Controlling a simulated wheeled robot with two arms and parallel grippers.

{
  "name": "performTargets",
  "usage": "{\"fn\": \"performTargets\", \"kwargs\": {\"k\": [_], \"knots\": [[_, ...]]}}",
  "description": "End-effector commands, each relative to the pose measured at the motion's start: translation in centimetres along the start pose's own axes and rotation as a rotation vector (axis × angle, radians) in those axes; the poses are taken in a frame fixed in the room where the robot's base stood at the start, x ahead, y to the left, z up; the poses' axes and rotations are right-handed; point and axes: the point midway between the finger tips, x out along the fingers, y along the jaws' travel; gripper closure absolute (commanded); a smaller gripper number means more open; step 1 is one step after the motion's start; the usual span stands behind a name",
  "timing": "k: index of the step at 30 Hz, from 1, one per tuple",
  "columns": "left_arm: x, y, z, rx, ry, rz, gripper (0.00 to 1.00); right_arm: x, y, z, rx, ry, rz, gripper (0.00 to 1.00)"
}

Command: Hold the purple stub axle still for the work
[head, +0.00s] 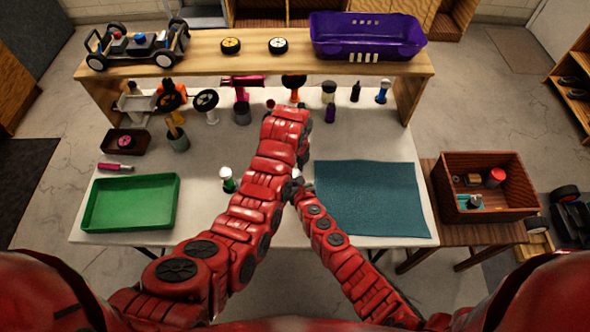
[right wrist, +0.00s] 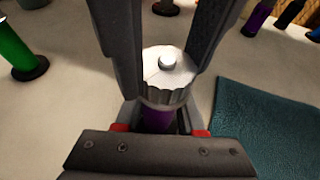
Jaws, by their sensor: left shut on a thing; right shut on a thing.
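The purple stub axle (right wrist: 158,117) stands low between the short fingers of my right gripper (right wrist: 160,122) in the right wrist view. A white ribbed cap (right wrist: 166,88) with a small round pin end on top sits above it. Two dark fingers of my left gripper (right wrist: 168,58) come down from above and close on either side of the cap. In the head view my left gripper (head: 300,165) and my right gripper (head: 296,186) meet over the middle of the table. The axle is mostly hidden there.
A green tray (head: 88,222) lies at left and a bare blue mat (head: 395,225) at right. A white-topped green part (head: 227,182) stands nearby. Several parts stand behind, below a wooden shelf (head: 215,68) with a purple car body (head: 330,38). A brown crate (head: 525,205) is at right.

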Motion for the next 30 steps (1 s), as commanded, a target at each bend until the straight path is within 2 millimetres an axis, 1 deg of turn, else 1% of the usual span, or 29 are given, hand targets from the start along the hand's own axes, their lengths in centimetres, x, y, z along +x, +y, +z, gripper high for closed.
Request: {"fn": "performTargets", "kwargs": {"k": [21, 30], "knots": [[-0.02, -0.01, 0.14, 0.674, -0.004, 0.000, 1.00, -0.01, 0.07, -0.02, -0.001, 0.000, 0.002, 1.00], [0.02, 0.00, 0.12, 0.905, -0.004, 0.002, 1.00, -0.01, 0.09, -0.01, -0.001, 0.000, 0.002, 1.00]]}}
